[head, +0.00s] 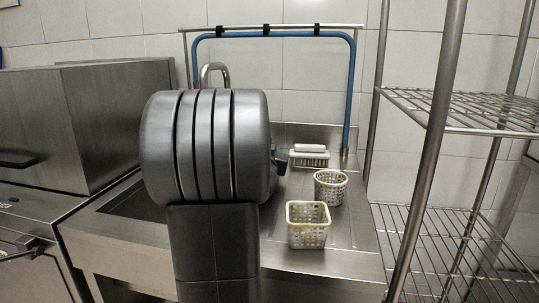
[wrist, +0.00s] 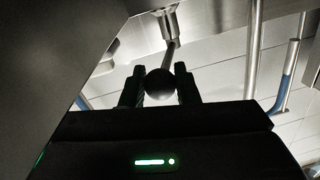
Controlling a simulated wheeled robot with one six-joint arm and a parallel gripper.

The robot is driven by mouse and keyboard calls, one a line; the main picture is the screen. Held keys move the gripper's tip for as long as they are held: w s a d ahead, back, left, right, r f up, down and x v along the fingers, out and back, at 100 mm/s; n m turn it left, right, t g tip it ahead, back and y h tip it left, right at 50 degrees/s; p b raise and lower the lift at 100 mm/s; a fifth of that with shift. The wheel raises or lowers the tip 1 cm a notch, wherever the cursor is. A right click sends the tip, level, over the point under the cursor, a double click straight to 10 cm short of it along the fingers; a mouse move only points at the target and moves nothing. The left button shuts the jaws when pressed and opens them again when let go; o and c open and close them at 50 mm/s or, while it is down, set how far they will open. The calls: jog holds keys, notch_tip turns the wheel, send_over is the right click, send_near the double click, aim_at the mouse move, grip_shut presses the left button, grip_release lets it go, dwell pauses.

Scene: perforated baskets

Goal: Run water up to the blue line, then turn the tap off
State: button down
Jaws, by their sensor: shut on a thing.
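In the wrist view, a round dark knob (wrist: 159,84) sits at the end of a thin metal lever (wrist: 171,52). The lever runs up to a metal tap fitting (wrist: 167,23). My gripper (wrist: 160,76) has one finger on each side of the knob and is shut on it. In the head view, the curved top of the metal tap (head: 215,70) shows above my grey arm, which hides the rest of it. Part of the sink basin (head: 132,199) shows left of my arm. I see no water, no water level and no blue line on a container.
A square perforated basket (head: 308,236) and a round one (head: 330,196) stand on the steel counter right of my arm. Behind them is a white rack (head: 309,159). A blue hose (head: 352,100) hangs from a rail. Wire shelving (head: 460,107) stands at the right.

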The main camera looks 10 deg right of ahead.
jog(key=shift+r, duration=0.15)
jog(key=c, duration=1.1)
grip_release()
jog(key=shift+c, duration=0.2)
jog(key=shift+s, duration=0.1)
jog(key=p+v, duration=0.1)
jog(key=v, duration=0.6)
jog(key=shift+s, duration=0.15)
